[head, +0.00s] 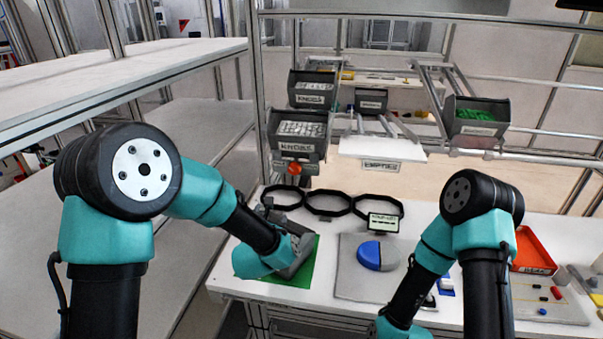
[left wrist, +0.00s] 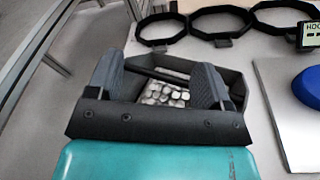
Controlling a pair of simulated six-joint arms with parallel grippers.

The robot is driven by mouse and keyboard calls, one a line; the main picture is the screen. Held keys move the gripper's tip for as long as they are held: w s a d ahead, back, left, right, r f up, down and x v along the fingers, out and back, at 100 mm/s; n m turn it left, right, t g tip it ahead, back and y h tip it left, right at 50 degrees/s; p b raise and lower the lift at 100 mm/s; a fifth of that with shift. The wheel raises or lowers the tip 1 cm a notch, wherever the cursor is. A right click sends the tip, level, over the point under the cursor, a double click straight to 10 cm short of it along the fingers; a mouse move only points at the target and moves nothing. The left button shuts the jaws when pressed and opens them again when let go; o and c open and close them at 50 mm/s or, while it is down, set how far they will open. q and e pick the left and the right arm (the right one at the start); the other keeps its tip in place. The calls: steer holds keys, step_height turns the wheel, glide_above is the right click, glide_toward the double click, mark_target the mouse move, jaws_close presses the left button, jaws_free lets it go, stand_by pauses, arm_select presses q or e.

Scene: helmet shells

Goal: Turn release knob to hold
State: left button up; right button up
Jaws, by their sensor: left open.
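My left gripper (head: 296,250) is over the green mat at the table's front left. In the left wrist view the gripper (left wrist: 158,78) has its two grey fingers wide apart, with a dark bin of silvery knobs (left wrist: 165,95) showing between and beyond them. I cannot tell whether the fingers touch the bin. A small display (head: 383,222) stands behind the grey board; its text is too small to read surely. A round orange-red piece (head: 294,169) shows below the rack bins; I cannot tell if it is the release knob. My right gripper is out of view.
Three black rings (head: 328,203) stand behind the green mat (head: 304,275). A blue and grey dome (head: 370,256) sits on the grey board (head: 348,286). Labelled bins (head: 297,133) are on the rack behind. A red tray (head: 533,250) lies at right, beyond my right arm.

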mark_target(294, 171)
arm_select(q)
steer(key=shift+n+t+h, duration=0.4)
steer(key=shift+n+t, duration=0.3)
steer(key=shift+n, duration=0.2)
steer(key=d+r, duration=0.2)
steer(key=w+d+r, duration=0.1)
steer(key=d, duration=0.1)
steer(key=shift+r, duration=0.4)
steer(key=w+d, duration=0.1)
steer(key=w, duration=0.4)
steer(key=w+d, duration=0.1)
steer(key=w, duration=0.5)
steer(key=w+d, duration=0.1)
steer(key=w, duration=0.5)
steer(key=shift+d, duration=0.15)
steer(key=c, duration=0.9)
